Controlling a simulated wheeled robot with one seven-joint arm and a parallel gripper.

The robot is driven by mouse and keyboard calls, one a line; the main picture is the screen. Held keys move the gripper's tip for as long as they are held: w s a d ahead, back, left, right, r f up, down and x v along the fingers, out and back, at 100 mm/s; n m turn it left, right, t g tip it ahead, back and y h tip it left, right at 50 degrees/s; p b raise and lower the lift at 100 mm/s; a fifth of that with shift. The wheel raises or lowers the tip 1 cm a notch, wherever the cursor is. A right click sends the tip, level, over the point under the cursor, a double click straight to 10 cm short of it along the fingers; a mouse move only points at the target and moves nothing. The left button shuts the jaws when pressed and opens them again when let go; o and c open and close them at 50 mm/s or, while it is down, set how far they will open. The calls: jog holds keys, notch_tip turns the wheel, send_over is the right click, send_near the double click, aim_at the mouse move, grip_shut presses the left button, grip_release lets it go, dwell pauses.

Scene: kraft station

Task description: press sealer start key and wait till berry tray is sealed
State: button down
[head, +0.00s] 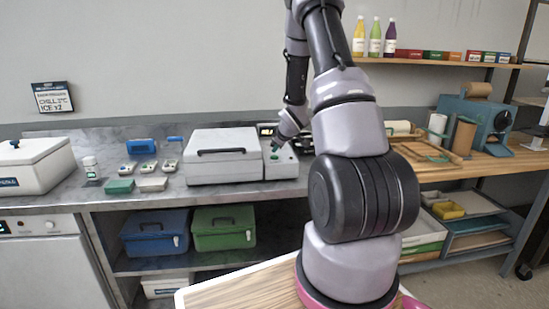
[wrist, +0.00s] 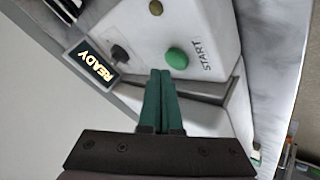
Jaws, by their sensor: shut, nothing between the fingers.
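The sealer (head: 222,170) is a pale grey box on the counter with its lid down and a black handle on the lid. Its control panel (head: 282,168) is at its right end. In the wrist view the green start key (wrist: 177,58) sits beside the word START, and the lit display (wrist: 92,65) reads READY. My gripper (wrist: 160,73) is shut and empty, its green fingertips just short of the key in the picture; whether they touch it I cannot tell. In the head view my gripper (head: 275,147) is over the panel. I cannot see a berry tray inside the sealer.
A dark knob (wrist: 119,52) and an amber button (wrist: 155,7) are near the key. Several small trays (head: 148,168) stand left of the sealer, with a green box (head: 119,186) in front. A white chest (head: 35,165) is at far left. Bottles (head: 374,38) stand on the shelf.

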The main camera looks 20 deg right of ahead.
aim_at(276, 157)
jog(key=shift+f, duration=0.1)
jog(key=shift+f, duration=0.35)
jog(key=shift+f, duration=0.45)
dwell(0.9)
jog(key=shift+r, duration=0.9)
jog(key=shift+r, duration=2.5)
